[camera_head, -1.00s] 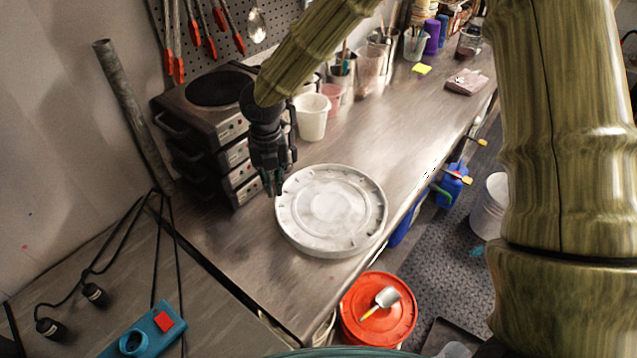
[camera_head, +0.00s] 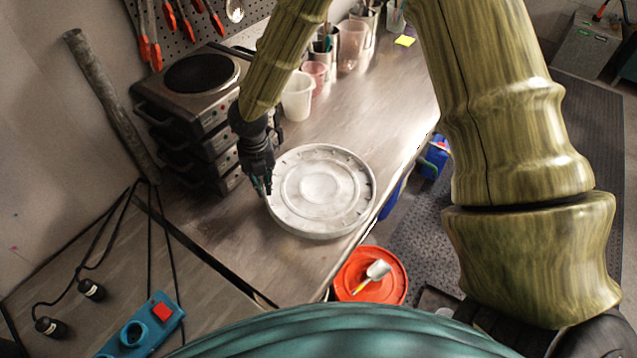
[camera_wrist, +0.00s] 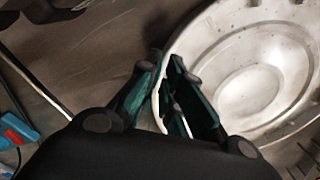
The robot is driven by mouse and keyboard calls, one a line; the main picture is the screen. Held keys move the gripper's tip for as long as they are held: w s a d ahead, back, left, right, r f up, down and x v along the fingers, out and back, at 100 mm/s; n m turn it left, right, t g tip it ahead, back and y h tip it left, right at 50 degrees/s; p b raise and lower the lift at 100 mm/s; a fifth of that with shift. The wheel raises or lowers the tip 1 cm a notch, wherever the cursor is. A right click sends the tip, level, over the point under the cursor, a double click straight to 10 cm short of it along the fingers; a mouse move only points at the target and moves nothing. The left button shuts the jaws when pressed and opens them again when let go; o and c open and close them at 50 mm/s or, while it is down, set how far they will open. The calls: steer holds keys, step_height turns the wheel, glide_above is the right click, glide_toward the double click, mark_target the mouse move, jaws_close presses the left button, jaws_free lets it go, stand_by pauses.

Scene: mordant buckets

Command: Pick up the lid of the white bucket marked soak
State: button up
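The white round lid (camera_head: 345,205) appears to lie on the metal worktop near its front edge, with raised rings and small notches on its face. No writing is legible on it. My gripper (camera_head: 262,188) points down at the lid's left edge. In the wrist view my gripper's dark green fingers (camera_wrist: 165,62) stand on either side of the rim of the lid (camera_wrist: 225,30), close together, and look shut on it. The fingers hide part of the rim. I cannot tell whether the lid is raised. No white bucket is visible now.
Stacked hot plates (camera_head: 200,75) stand left of my gripper. A white cup (camera_head: 297,97) stands behind the lid. An orange bucket lid with a scoop (camera_head: 350,268) is below the counter edge. A blue power box (camera_head: 130,335) and cables lie at front left.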

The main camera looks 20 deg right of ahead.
steer(key=shift+s+a+f+p, duration=0.1)
steer(key=shift+s+f+p, duration=0.25)
steer(key=shift+s+f, duration=0.5)
steer(key=shift+w+f, duration=0.4)
steer(key=shift+f, duration=0.1)
steer(key=shift+s+r, duration=0.15)
steer(key=shift+s, duration=0.05)
jaws_close()
steer(key=shift+w, duration=0.1)
